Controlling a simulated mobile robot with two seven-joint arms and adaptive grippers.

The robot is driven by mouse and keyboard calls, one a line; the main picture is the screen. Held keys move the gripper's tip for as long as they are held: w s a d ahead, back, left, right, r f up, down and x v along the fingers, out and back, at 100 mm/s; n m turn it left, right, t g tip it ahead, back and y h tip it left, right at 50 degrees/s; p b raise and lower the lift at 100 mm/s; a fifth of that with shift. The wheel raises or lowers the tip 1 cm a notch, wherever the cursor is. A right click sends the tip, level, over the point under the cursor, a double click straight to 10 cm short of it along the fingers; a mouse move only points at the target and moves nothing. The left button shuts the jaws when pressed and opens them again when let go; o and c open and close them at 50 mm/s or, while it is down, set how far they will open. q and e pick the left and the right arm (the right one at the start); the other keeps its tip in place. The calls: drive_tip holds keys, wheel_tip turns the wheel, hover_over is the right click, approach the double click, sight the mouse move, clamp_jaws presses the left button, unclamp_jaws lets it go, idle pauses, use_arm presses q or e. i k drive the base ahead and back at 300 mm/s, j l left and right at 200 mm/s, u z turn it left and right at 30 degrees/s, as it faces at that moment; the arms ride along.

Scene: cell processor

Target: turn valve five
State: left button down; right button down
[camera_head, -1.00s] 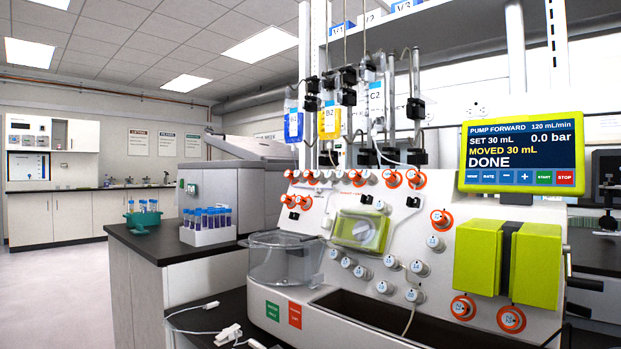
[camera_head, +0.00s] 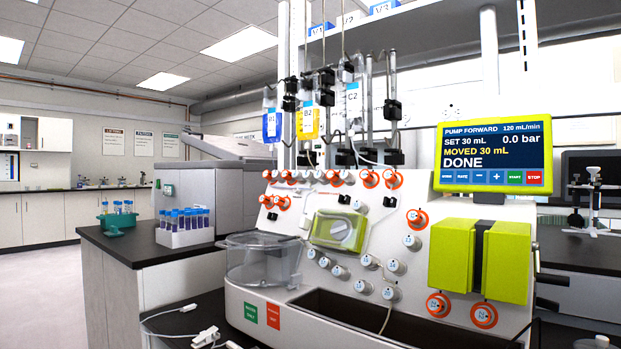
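The cell processor (camera_head: 290,305) stands on the bench, with a sloped white front panel. A row of small valve knobs with orange rings (camera_head: 370,178) runs along its top edge. Two more orange-ringed knobs (camera_head: 282,202) sit at the upper left. Another (camera_head: 417,218) is right of centre, and two (camera_head: 483,315) are below the green blocks. Plain grey-white knobs (camera_head: 396,266) sit in the middle. The knob numbers are too small to read surely, so I cannot tell which is valve five. Neither gripper is in view.
The pump screen (camera_head: 494,153) reads DONE, set 30 mL, moved 30 mL, 0.0 bar. Bags (camera_head: 307,122) and tubes hang above the panel. A clear bowl (camera_head: 262,262), a tube rack (camera_head: 186,237) and a green holder (camera_head: 118,224) are at left. Open floor lies far left.

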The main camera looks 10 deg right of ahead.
sight(308, 175)
drive_tip(key=i+j, duration=0.25)
drive_tip(key=j, duration=0.15)
drive_tip(key=i+j, duration=0.25)
drive_tip(key=j+z, duration=0.15)
drive_tip(key=z, duration=0.25)
drive_tip(key=i+j+z, duration=0.1)
drive_tip(key=z, duration=0.35)
drive_tip(key=j+z, duration=0.2)
drive_tip(key=z, duration=0.2)
